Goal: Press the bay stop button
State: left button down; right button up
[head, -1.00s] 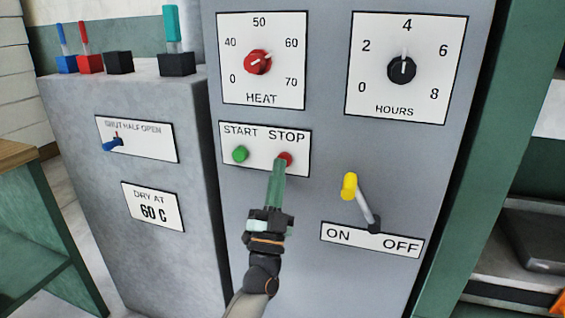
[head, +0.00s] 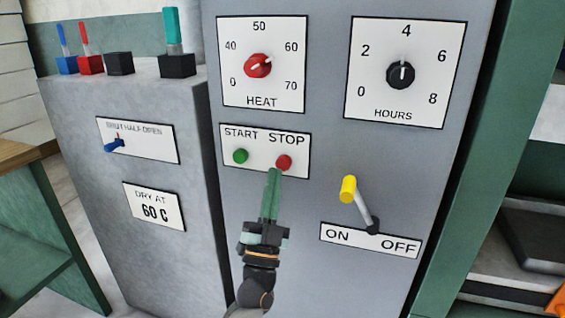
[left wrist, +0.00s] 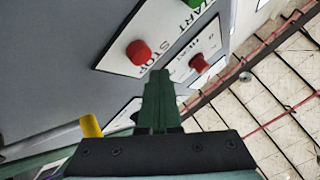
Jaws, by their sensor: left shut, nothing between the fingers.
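The red stop button (head: 284,162) is on a white plate under the word STOP, right of the green start button (head: 240,156). In the left wrist view the red button (left wrist: 138,52) stands out from the plate, just beyond and left of the fingertips. My left gripper (head: 274,172) is shut and empty, pointing up the panel. Its tips are just below the red button in the head view, and a gap shows between them in the wrist view (left wrist: 158,74). My right gripper is not in view.
Above is the red HEAT knob (head: 258,65), and at upper right the black HOURS knob (head: 400,74). A yellow-tipped lever (head: 349,189) stands right of my gripper, over an ON/OFF plate (head: 370,240). A lower grey cabinet (head: 95,220) stands at left.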

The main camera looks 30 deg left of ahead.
pick_arm(q)
jog(key=s, duration=0.2)
jog(key=s+d+p, duration=0.1)
jog(key=s, duration=0.1)
dwell(0.8)
